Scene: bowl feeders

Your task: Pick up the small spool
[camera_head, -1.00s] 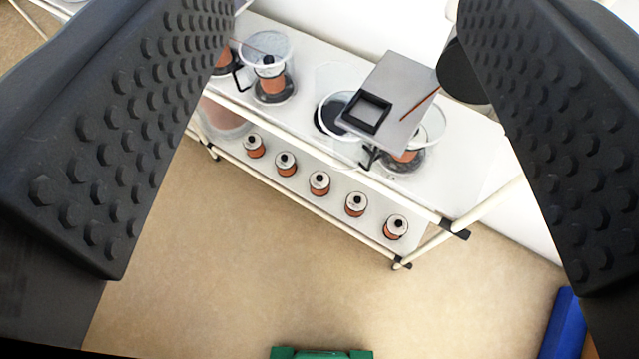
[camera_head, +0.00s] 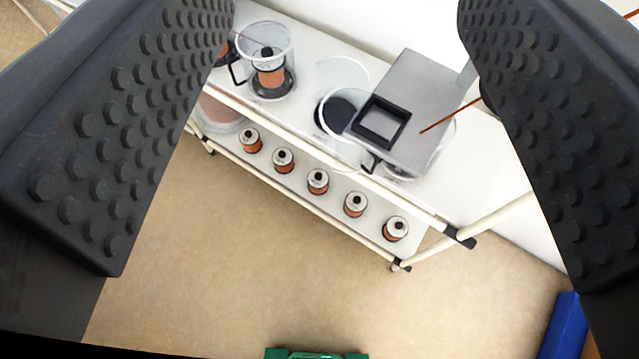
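Several small copper-coloured spools with pale tops and dark centres stand in a row on the lower shelf, among them a small spool (camera_head: 318,181) in the middle and another (camera_head: 396,229) at the right end. A further copper spool (camera_head: 270,74) stands inside a clear container on the upper shelf. My gripper (camera_head: 345,265) is open, its two black studded fingers wide apart at the left and right edges. Nothing is between the fingers at close range; the shelves show beyond them, some way off.
The white two-level rack (camera_head: 440,190) has pale tube rails with black joints. On its upper shelf are clear containers (camera_head: 265,38) and a grey plate with a square black frame (camera_head: 381,121). A blue object (camera_head: 566,330) lies at lower right.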

